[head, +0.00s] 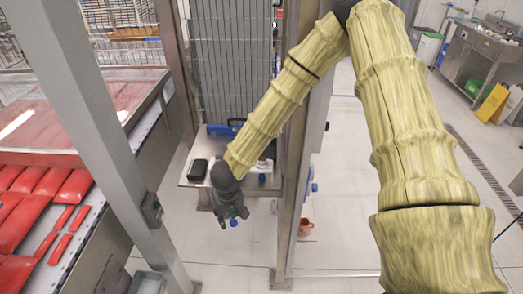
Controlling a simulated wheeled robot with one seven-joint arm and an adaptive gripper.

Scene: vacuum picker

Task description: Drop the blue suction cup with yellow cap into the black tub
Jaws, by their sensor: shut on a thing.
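My gripper (236,214) hangs in front of the metal shelf, pointing down, and is shut on a small blue thing (233,223), which looks like the blue suction cup. Its yellow cap cannot be made out at this size. A black tub (197,169) stands on the left part of the shelf, above and left of my gripper in the picture. The tub's inside is too dark and small to read. The held thing is apart from the tub.
The metal shelf (184,183) also bears another small blue item (262,178) and a white one, partly behind my arm. A steel post (293,200) stands just right of the shelf. Red packs lie on a conveyor (40,190) at left. A grey bin (147,283) is at bottom left.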

